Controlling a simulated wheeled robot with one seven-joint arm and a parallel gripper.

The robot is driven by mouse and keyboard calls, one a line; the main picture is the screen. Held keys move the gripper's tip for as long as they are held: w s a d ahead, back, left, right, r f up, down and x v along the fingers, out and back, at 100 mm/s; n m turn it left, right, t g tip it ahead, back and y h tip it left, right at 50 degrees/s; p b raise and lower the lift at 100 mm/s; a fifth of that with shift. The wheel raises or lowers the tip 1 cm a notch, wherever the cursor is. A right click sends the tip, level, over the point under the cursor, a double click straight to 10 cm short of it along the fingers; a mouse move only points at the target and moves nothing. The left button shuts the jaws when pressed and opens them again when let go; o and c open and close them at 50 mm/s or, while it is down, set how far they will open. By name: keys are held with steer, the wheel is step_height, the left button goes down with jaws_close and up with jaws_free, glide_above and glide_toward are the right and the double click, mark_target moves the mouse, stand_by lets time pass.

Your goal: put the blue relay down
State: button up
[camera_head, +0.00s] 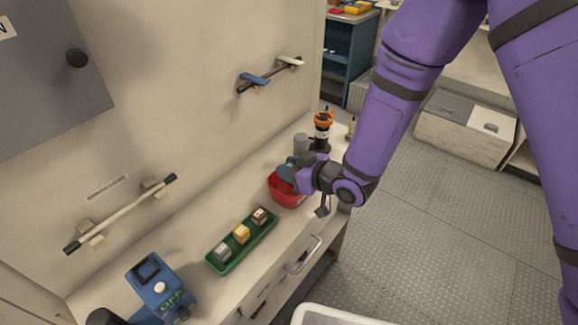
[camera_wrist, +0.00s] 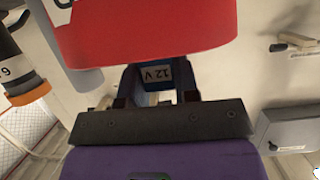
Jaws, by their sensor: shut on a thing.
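My gripper (camera_head: 296,171) is at the red bin (camera_head: 284,192) on the bench top, seen from the side in the head view. In the wrist view my gripper (camera_wrist: 157,88) is shut on the blue relay (camera_wrist: 155,73), a small block with a "12 V" label between the two fingers. The red bin (camera_wrist: 150,35) fills the upper middle of the wrist view and hides part of the relay. I cannot tell whether the relay touches the bin.
A green tray (camera_head: 226,266) holds a grey, a yellow and a brown block. A blue device (camera_head: 160,288) marked OFF stands at the near left. A grey cylinder (camera_head: 301,144) and an orange-topped black item (camera_head: 322,130) stand behind the bin. Bare bench lies between tray and bin.

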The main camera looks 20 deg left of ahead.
steer(key=shift+f, duration=0.5)
steer(key=o, duration=0.9)
steer(key=shift+r, duration=0.1)
steer(key=shift+r, duration=0.35)
steer(key=v, duration=1.2)
steer(key=shift+r, duration=0.1)
